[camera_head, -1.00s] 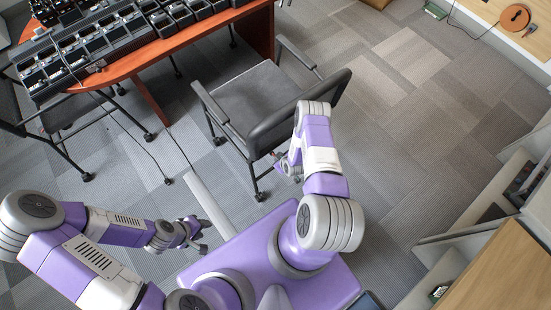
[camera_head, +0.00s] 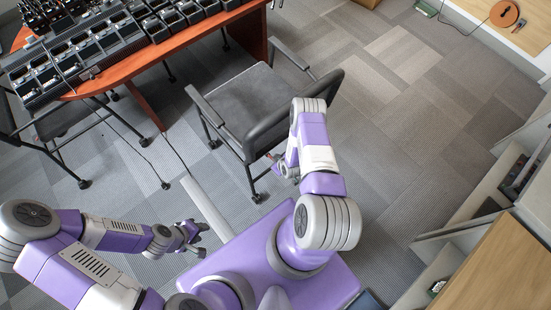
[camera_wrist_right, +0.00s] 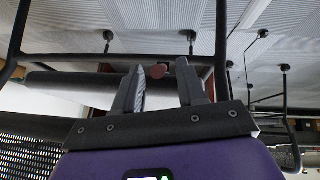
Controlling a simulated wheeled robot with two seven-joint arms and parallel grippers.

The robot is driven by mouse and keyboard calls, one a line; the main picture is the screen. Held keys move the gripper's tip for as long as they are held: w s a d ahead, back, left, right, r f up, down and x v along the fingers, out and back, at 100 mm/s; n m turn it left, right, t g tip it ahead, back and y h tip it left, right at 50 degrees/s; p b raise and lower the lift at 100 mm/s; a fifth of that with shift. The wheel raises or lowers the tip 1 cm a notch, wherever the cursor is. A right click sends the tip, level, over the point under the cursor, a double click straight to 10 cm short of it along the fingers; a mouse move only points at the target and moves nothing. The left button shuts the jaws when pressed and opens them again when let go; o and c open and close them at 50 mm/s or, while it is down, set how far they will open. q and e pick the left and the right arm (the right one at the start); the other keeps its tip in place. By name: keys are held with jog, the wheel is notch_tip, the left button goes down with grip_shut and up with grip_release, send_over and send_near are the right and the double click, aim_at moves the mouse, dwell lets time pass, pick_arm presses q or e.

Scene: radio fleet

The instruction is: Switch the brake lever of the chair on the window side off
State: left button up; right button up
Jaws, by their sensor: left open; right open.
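A grey chair with dark armrests (camera_head: 255,97) stands by the desk, in front of my right arm. A second dark chair (camera_head: 62,118) is partly under the desk at the left. My right gripper (camera_head: 277,165) is low beside the near chair's backrest and legs. In the right wrist view my open right gripper (camera_wrist_right: 161,70) points at dark chair bars and casters. A small reddish rounded piece (camera_wrist_right: 186,69) shows by the right-hand fingertip; I cannot tell whether it is a brake lever. My left gripper (camera_head: 194,240) is open and empty over the floor.
The red-brown desk (camera_head: 190,42) carries rows of radios in chargers (camera_head: 75,62). A cable runs down to the floor beside a pale floor strip (camera_head: 205,207). Grey shelving and a wooden top (camera_head: 495,275) stand at the right. The carpet right of the near chair is clear.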

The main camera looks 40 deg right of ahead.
jog(key=p+v, duration=0.1)
jog(key=v, duration=0.4)
jog(key=shift+s+r, duration=0.1)
jog(key=shift+r, duration=0.15)
jog(key=s+a+r+m+g+y, duration=0.2)
jog(key=s+a+r+g, duration=0.1)
jog(key=a+r, duration=0.6)
jog(key=s+a+r+m+g+y, duration=0.3)
jog(key=s+a+r, duration=0.3)
jog(key=a+r, duration=0.3)
jog(key=a, duration=0.3)
jog(key=shift+a, duration=0.4)
jog(key=shift+s+d+r, duration=0.1)
